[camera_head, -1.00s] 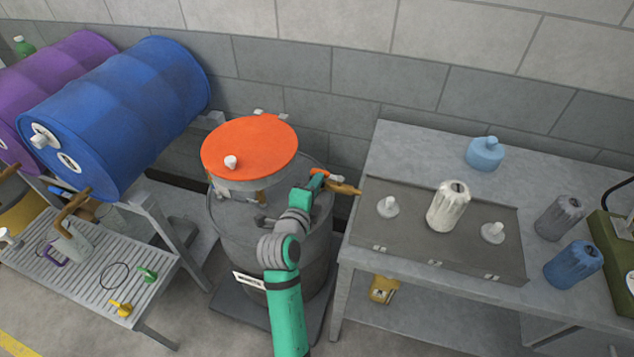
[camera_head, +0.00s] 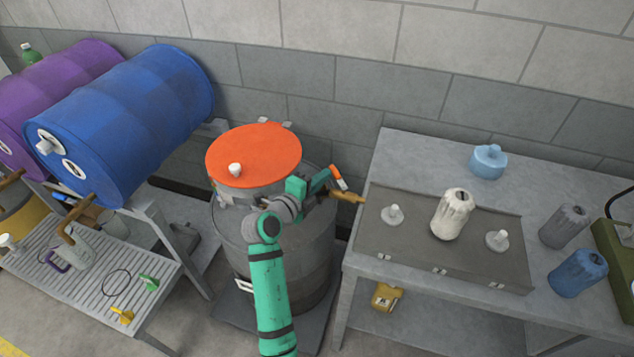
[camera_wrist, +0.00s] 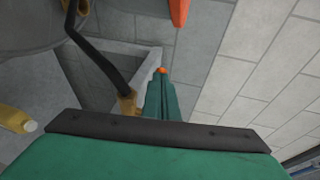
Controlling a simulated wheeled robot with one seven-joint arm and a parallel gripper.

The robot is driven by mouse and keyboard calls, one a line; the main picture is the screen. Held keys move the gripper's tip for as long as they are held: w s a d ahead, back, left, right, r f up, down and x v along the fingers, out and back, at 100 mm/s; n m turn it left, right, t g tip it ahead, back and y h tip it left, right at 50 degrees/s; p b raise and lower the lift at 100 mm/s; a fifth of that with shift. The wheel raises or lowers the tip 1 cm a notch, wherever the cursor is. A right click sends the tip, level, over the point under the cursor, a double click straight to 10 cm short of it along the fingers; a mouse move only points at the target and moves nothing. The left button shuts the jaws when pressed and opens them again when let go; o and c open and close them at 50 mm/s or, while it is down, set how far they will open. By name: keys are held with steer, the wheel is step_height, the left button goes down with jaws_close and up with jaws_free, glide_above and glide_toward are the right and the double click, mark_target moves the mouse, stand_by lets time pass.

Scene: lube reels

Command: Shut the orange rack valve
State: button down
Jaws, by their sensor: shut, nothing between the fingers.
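My gripper (camera_head: 336,180) is beside the right rim of the grey drum, close to a brown handle-like piece (camera_head: 349,197). In the wrist view the teal fingers with an orange tip (camera_wrist: 162,72) are together and hold nothing. A brown-ended part (camera_wrist: 128,103) on a bent black rod (camera_wrist: 98,58) lies just left of them; I cannot tell whether they touch. A round orange top (camera_head: 262,155) with a white cap is above the grey drum (camera_head: 310,245). I cannot make out the orange rack valve for certain, nor whether it is open or shut.
Blue (camera_head: 135,115) and purple (camera_head: 75,75) drums lie on a rack at left, above a slatted tray (camera_head: 95,255). At right a grey table (camera_head: 400,155) carries bottles and a flat box (camera_head: 395,245). A block wall (camera_head: 340,100) closes the back.

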steer(key=shift+r+x, duration=0.2)
steer(key=shift+x, duration=0.95)
steer(key=shift+r+x, duration=0.25)
steer(key=shift+x, duration=0.9)
steer(key=shift+w, duration=0.2)
steer(key=shift+s+d, duration=0.1)
steer(key=shift+d, duration=0.25)
steer(key=shift+s+a, duration=0.3)
steer(key=shift+a, duration=0.2)
glide_toward(331, 168)
steer(key=shift+s+d+r, duration=0.1)
steer(key=shift+s+r, duration=0.05)
steer(key=shift+s, duration=0.25)
